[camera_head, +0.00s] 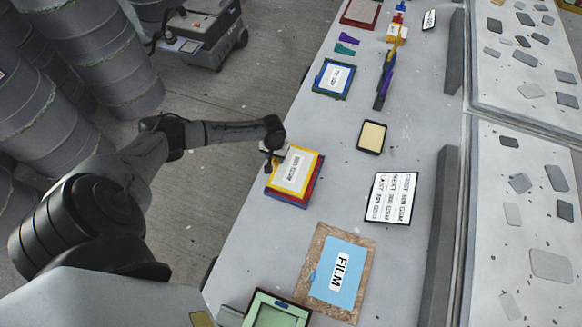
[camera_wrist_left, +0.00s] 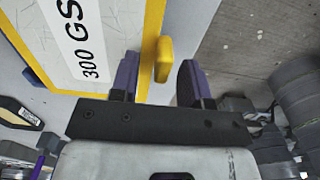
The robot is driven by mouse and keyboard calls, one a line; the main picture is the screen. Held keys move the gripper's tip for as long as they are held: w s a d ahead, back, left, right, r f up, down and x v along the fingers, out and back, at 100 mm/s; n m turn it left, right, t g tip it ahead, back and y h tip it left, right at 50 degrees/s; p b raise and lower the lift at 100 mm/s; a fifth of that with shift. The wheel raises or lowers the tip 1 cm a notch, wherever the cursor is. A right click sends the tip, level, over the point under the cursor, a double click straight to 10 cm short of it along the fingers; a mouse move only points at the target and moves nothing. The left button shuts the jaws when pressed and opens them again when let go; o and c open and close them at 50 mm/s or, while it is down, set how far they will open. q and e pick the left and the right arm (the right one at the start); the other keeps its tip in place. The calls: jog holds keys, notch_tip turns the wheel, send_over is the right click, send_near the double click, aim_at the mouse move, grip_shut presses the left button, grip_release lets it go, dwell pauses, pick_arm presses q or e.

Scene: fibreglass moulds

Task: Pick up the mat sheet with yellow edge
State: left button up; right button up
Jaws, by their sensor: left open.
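The mat sheet with yellow edge (camera_head: 312,164) lies on the long grey table, on top of a stack with red and blue edges showing below it. It has a white label reading 300 GSM. In the left wrist view the sheet (camera_wrist_left: 103,50) fills the upper left, and its yellow tab (camera_wrist_left: 163,58) sticks out from the edge. My left gripper (camera_head: 272,156) is at the sheet's upper-left edge. In the left wrist view my left gripper (camera_wrist_left: 160,82) is open, with one dark finger on each side of the tab. Contact with the tab cannot be told. My right gripper is out of view.
A blue-and-green-edged sheet (camera_head: 334,78) lies farther up the table. A black-framed tan pad (camera_head: 371,137) and a printed board (camera_head: 391,198) lie to the right. A blue FILM sheet (camera_head: 338,273) on a brown board and a green-framed device (camera_head: 276,312) lie nearer.

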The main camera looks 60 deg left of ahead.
pick_arm(q)
grip_shut()
dwell(0.4)
jog(key=shift+r, duration=0.45)
jog(key=r, duration=0.3)
jog(key=shift+w+d+r, duration=0.1)
jog(key=shift+d+r, duration=0.2)
jog(key=shift+d, duration=0.05)
jog(key=w+d+r, duration=0.3)
jog(key=d+r, duration=0.3)
jog(key=d, duration=0.4)
jog(key=shift+d+r, duration=0.25)
